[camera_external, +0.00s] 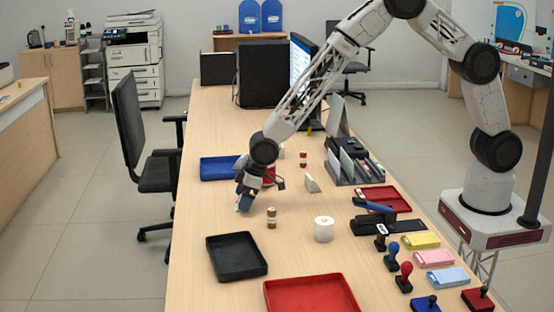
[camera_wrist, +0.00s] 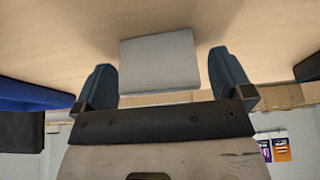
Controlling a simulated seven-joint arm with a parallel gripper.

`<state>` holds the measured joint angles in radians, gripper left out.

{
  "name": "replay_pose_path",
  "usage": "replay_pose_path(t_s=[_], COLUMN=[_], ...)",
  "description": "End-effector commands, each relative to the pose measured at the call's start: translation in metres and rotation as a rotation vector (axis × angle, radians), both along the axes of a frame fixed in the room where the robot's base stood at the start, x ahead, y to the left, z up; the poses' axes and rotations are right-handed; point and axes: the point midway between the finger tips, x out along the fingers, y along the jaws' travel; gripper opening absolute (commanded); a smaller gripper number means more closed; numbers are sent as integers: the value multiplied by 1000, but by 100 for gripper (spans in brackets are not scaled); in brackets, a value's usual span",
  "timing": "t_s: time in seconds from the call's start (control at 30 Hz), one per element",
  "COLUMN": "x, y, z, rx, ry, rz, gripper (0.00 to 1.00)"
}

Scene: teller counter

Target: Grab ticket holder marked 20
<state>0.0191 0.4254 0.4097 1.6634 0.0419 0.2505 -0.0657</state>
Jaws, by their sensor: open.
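My gripper (camera_external: 246,196) is low over the left part of the counter, in front of the blue tray. In the wrist view its two blue fingers (camera_wrist: 163,82) are spread apart. A plain pale grey block (camera_wrist: 158,62) shows between and beyond them, with no visible grip on it. A small pale wedge-shaped holder (camera_external: 311,184) stands on the counter to the right of my gripper in the external view. I cannot tell whether it is the same thing as the block. No number 20 is readable in either view.
A brown-and-white cylinder (camera_external: 271,218) and a white roll (camera_external: 324,229) stand nearby. The blue tray (camera_external: 220,168) is behind, the black tray (camera_external: 237,257) in front. A file rack (camera_external: 353,163), stamps (camera_external: 391,257) and note pads (camera_external: 434,258) crowd the right side.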

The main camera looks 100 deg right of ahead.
Motion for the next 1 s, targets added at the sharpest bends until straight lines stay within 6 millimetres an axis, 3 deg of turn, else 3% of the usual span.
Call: replay_pose_path(t_s=[0.23, 0.6, 1.0], x=[0, 0, 0], y=[0, 0, 0], z=[0, 0, 4], rx=[0, 0, 0], ry=[0, 0, 0], rz=[0, 0, 0], gripper=[98, 44, 44])
